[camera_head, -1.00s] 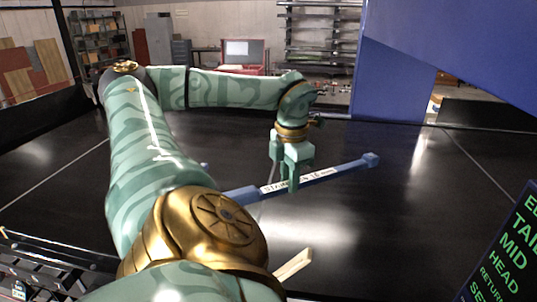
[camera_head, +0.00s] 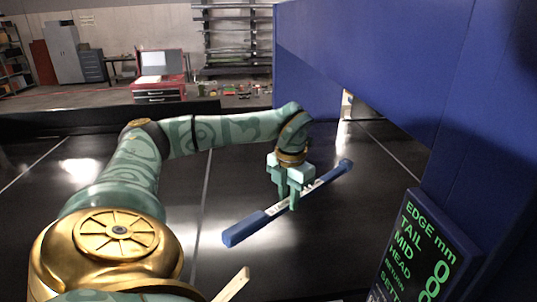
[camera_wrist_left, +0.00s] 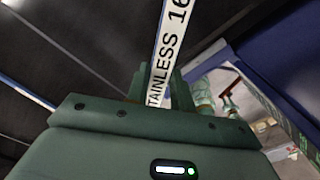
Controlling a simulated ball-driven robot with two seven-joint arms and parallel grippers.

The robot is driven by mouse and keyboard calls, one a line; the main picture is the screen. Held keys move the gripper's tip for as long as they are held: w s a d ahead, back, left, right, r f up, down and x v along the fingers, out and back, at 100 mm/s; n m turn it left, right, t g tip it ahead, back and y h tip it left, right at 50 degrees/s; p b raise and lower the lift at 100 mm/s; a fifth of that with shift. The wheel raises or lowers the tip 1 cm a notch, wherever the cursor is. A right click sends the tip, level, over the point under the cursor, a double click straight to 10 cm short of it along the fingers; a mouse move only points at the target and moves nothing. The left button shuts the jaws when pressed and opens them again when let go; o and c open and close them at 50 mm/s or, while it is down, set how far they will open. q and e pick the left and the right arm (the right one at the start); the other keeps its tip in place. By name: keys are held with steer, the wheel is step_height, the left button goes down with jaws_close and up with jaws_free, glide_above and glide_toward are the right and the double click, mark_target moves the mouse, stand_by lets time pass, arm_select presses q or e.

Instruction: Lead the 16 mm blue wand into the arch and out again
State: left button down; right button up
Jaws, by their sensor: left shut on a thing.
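The blue wand (camera_head: 256,222) has a thick handle at its near left end and a small block at its far right end. A white label on its middle reads in part "STAINLESS 16" in the left wrist view (camera_wrist_left: 170,45). My left gripper (camera_head: 290,196) is shut on the wand at its labelled middle and holds it above the dark belt. The blue arch (camera_head: 350,60) stands to the right, with its opening beyond the wand's far end. The wand appears to be outside the arch. My right gripper is not in view.
A dark display panel (camera_head: 425,255) with green text stands at the lower right by the arch. The black conveyor belt (camera_head: 230,180) is clear around the wand. A pale wooden stick (camera_head: 232,285) shows at the bottom edge. A red tool chest (camera_head: 160,85) stands far behind.

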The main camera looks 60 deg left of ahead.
arm_select(q)
steer(key=w+d, duration=0.5)
steer(key=w, duration=0.4)
steer(key=s+a, duration=0.1)
steer(key=s, duration=0.2)
steer(key=s+a, duration=0.2)
steer(key=s, duration=0.1)
steer(key=s+a, duration=0.2)
steer(key=s, duration=0.2)
steer(key=shift+a, duration=0.25)
steer(key=s+a+b, duration=0.4)
steer(key=s+a, duration=0.2)
steer(key=s, duration=0.6)
steer(key=s+a+b, duration=0.5)
steer(key=s+a, duration=0.2)
steer(key=s, duration=0.6)
